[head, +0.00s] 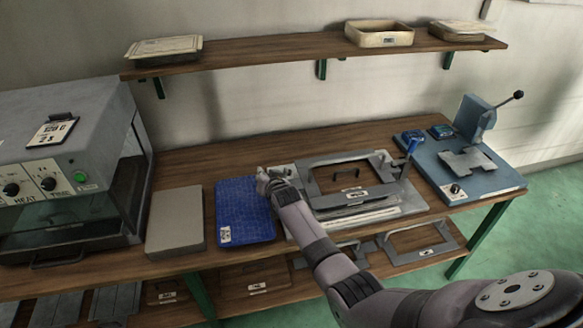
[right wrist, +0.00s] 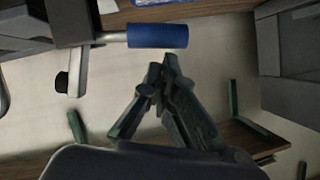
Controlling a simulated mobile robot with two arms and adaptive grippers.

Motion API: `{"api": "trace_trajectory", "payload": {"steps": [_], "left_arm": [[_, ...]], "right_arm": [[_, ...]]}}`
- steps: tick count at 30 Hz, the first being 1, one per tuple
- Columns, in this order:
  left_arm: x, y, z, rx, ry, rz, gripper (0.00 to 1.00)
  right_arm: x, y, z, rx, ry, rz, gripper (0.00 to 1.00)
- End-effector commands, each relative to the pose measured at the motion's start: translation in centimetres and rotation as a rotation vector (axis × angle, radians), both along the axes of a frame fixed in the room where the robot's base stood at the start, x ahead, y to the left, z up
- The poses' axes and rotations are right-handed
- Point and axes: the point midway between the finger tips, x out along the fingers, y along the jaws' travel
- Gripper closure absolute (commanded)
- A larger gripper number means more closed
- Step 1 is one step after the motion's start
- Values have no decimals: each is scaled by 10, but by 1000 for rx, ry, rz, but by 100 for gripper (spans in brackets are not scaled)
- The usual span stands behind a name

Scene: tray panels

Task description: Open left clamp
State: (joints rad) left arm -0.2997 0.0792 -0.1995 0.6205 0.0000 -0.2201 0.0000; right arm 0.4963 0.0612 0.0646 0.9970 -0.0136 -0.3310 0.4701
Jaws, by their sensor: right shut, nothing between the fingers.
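The forming frame (head: 312,172) sits on a grey base on the bench, in the middle of the head view. The right clamp's blue handle (head: 413,143) stands up at the frame's right side. My right gripper (head: 263,178) is at the frame's left side, over the left clamp area, and my arm hides much of that place. In the right wrist view my gripper (right wrist: 171,58) is shut and empty. Its tips are just below a blue clamp handle (right wrist: 158,36) on a metal rod; I cannot tell whether they touch. My left gripper is not in view.
A blue sheet stack (head: 243,205) and a grey panel stack (head: 176,222) lie left of the frame. A heater box (head: 60,130) stands at far left, a blue press (head: 475,125) at right. A shelf (head: 280,62) hangs above; the bench behind the frame is clear.

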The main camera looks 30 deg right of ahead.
Motion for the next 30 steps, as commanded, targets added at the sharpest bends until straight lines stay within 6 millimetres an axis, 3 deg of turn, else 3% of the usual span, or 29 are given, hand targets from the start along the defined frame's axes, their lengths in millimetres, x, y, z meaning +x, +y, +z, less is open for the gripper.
{"api": "trace_trajectory", "payload": {"steps": [13,17,21,22,30], "left_arm": [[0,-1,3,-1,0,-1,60],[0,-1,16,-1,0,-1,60],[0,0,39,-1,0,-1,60],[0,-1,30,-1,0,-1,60],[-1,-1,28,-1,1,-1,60]], "right_arm": [[1,0,4,1,-1,-1,100],[4,-2,21,0,-2,0,100],[9,-6,52,1,-1,-1,100],[2,-3,41,2,3,1,100],[-34,4,57,1,-1,0,100]]}}
